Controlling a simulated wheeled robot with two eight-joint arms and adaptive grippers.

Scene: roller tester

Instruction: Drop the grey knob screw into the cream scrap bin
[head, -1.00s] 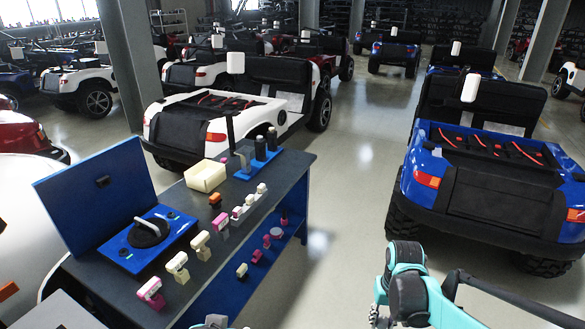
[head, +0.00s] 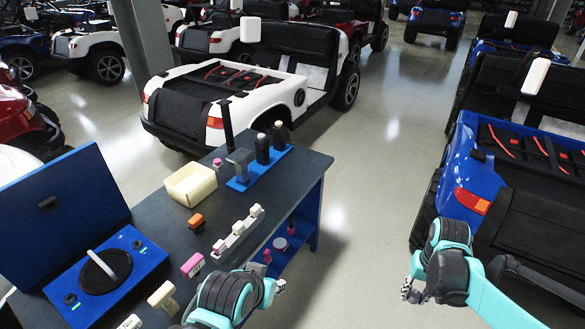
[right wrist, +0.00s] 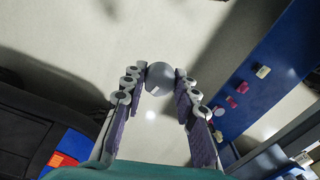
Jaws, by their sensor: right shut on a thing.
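The cream scrap bin (head: 208,197) stands open-topped on the dark workbench (head: 262,200), left of centre in the head view. My right gripper (head: 409,291) is over the floor, right of the bench and well apart from the bin. In the right wrist view my right gripper (right wrist: 162,88) is shut on the grey knob screw (right wrist: 160,76), whose round head shows between the fingertips. The screw cannot be made out in the head view. My left gripper (head: 279,287) is at the bench's front edge; its jaws are too small and turned to read.
A blue stand with dark bottles (head: 262,149) is right of the bin. An orange block (head: 196,221), pink block (head: 192,265) and grey rack (head: 238,232) are in front. A blue lid and dial panel (head: 122,275) are at left. A blue car (head: 465,200) stands at right; floor lies between.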

